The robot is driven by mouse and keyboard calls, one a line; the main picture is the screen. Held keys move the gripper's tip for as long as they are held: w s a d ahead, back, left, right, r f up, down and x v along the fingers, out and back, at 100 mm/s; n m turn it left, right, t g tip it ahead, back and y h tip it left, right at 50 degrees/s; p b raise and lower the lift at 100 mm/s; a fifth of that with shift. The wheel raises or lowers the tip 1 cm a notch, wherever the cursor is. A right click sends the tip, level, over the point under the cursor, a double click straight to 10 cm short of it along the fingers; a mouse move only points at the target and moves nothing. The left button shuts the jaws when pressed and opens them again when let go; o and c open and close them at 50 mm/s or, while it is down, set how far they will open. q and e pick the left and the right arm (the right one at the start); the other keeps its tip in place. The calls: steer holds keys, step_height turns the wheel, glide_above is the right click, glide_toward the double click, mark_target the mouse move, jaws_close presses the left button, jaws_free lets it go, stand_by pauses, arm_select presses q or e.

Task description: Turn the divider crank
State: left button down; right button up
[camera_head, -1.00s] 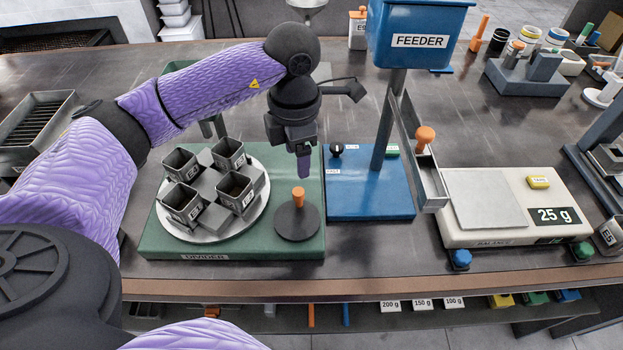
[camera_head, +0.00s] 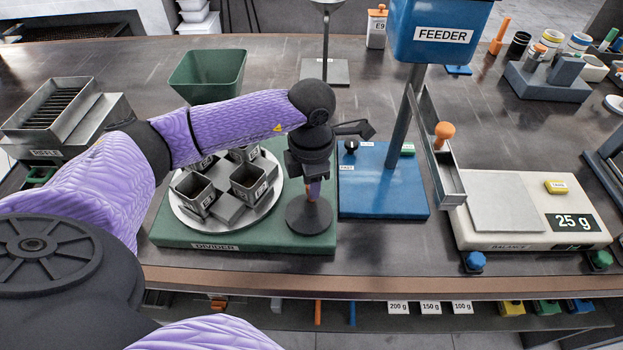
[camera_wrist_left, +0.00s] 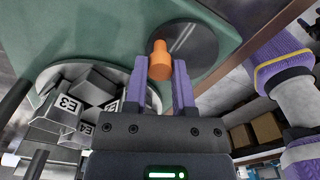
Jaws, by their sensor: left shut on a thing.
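The divider (camera_head: 165,225) is a green base with a round silver plate (camera_head: 190,228) that carries several small square cups. Its crank is a dark disc (camera_head: 303,222) with an upright orange knob, at the right of the base. My left gripper (camera_head: 313,190) is over this disc, fingers pointing down, shut on the knob. In the left wrist view the orange knob (camera_wrist_left: 160,60) stands between the two purple fingers of my left gripper (camera_wrist_left: 159,85), above the dark disc (camera_wrist_left: 192,48). In the head view the fingers mostly hide the knob. My right gripper is not in view.
A blue feeder (camera_head: 440,30) on a blue base (camera_head: 380,200) stands right of the divider. Farther right is a white balance (camera_head: 480,232) reading 25 g. A green hopper (camera_head: 207,77) stands behind my left arm, and a riffle box (camera_head: 50,118) is at left.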

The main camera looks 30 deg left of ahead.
arm_select(q)
steer(key=shift+a+n, duration=0.2)
steer(key=shift+n, duration=0.6)
steer(key=shift+c, duration=2.2)
jaws_free()
step_height(320, 180, up, 10)
steer(key=p, duration=0.2)
